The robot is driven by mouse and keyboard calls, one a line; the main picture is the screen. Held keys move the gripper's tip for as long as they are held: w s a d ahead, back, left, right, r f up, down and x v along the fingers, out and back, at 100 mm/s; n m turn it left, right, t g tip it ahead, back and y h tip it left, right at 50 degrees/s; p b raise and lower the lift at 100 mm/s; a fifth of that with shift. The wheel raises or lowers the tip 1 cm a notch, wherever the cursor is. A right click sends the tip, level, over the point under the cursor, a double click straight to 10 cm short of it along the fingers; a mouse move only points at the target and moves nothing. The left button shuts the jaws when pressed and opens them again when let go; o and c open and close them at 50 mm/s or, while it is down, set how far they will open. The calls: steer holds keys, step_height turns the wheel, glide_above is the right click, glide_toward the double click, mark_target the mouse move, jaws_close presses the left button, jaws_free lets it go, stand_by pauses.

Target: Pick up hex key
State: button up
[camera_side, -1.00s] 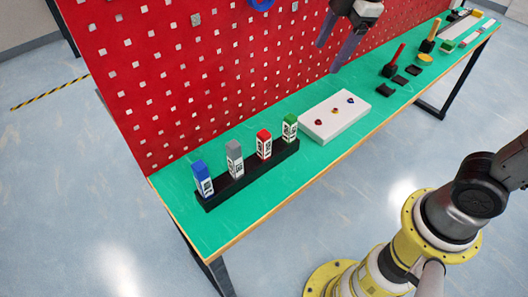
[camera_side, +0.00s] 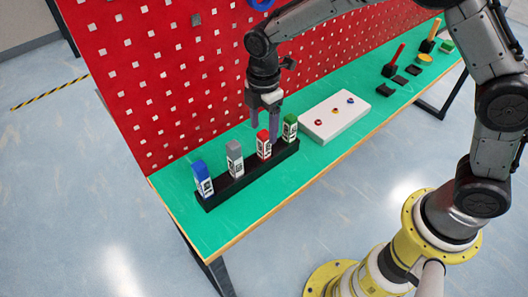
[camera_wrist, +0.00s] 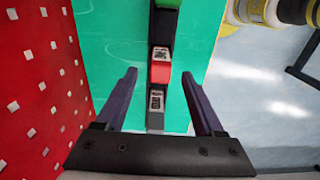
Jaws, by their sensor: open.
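I cannot make out a hex key in either view. My gripper (camera_side: 265,122) is open and points down above the black rack (camera_side: 223,191), near the red-topped block. In the wrist view my gripper (camera_wrist: 160,76) has its two dark fingers apart, with the red-topped block (camera_wrist: 160,72) and the grey block (camera_wrist: 156,122) in line between them, lower down. Nothing is held.
The rack holds a blue block (camera_side: 202,178), a grey block, a red block and a green block (camera_side: 290,127). A white box (camera_side: 340,112) with small coloured knobs lies beyond. The red pegboard (camera_side: 170,60) rises behind. Tools stand at the far end.

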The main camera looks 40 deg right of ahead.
mark_target(264, 145)
steer(key=shift+f, duration=3.5)
jaws_close()
steer(key=shift+r, duration=0.1)
